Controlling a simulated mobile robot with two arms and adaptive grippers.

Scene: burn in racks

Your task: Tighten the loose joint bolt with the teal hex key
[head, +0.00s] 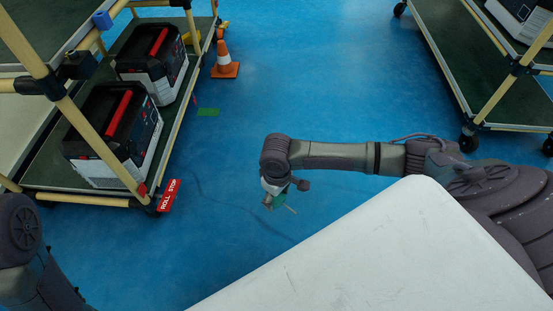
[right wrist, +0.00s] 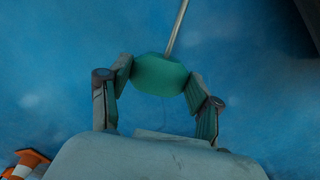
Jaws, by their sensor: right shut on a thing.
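The teal hex key (right wrist: 160,74) is between the fingers of my right gripper (right wrist: 158,80), its pale metal shaft pointing up and away in the right wrist view. In the head view my right gripper (head: 279,200) hangs over the blue floor, with a bit of the teal handle (head: 281,200) showing at its tip. It is apart from the racks. The left rack has black pipe joints (head: 50,86) and one blue joint (head: 102,20). I cannot tell a loose bolt at this size. My left arm shows at the lower left, but its gripper is out of view.
The left rack carries two black-and-white units with red handles (head: 118,114). A red "ROLL STOP" tag (head: 169,195) hangs at its lower corner. An orange cone (head: 224,62) stands beside it. Another rack (head: 452,85) stands at upper right. Blue floor (head: 320,90) between is clear.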

